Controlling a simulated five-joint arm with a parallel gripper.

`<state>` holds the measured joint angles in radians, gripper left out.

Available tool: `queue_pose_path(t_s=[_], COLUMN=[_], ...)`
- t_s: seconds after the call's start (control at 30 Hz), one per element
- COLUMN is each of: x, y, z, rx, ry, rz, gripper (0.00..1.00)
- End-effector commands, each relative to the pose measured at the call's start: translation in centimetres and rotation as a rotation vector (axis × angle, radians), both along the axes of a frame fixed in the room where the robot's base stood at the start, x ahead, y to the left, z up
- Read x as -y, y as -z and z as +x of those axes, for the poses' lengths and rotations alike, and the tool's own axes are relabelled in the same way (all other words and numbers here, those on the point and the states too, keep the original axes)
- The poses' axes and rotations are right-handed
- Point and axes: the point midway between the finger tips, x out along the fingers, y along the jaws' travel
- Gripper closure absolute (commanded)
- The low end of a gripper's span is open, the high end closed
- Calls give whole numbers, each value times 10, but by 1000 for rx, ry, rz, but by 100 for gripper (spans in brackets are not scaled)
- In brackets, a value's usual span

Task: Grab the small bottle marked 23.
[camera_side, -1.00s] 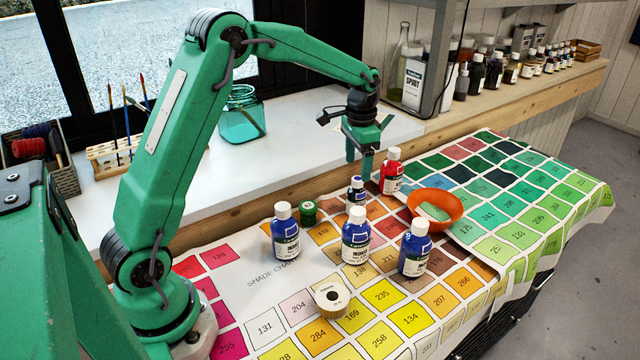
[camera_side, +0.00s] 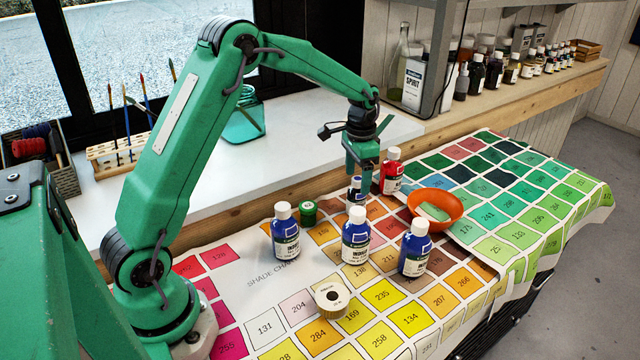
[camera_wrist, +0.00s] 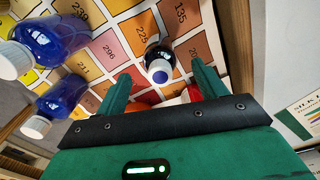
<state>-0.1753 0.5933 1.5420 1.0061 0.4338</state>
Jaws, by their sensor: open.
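A small dark blue bottle (camera_side: 355,189) with a white and blue cap stands upright on the shade chart. I cannot read a 23 on it. My gripper (camera_side: 361,172) hangs pointing down just above and at this bottle, partly hiding it in the side view. The jaws are open and empty. In the wrist view the small bottle (camera_wrist: 159,62) shows cap-on between and slightly beyond the two green fingers (camera_wrist: 162,84). I cannot tell whether a finger touches it.
A red bottle (camera_side: 391,172) stands close right of my gripper. Larger blue bottles (camera_side: 285,240) (camera_side: 355,242) (camera_side: 415,252) stand in front. A green jar (camera_side: 308,212), an orange bowl (camera_side: 452,208) and a cream round pot (camera_side: 332,300) are nearby. The left chart area is clear.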

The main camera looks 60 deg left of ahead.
Motion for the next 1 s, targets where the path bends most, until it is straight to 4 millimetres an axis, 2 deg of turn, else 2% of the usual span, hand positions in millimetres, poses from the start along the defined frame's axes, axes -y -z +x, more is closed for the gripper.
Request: queue_pose_path(t_s=[0.2, 0.4, 0.93, 1.0], x=[0, 0, 0, 0], y=[26, 42, 43, 43], z=[0, 1, 1, 1], rx=[-4, -2, 0, 0], ry=[0, 0, 0, 0], rz=[-1, 0, 0, 0], gripper=[29, 29, 29, 41])
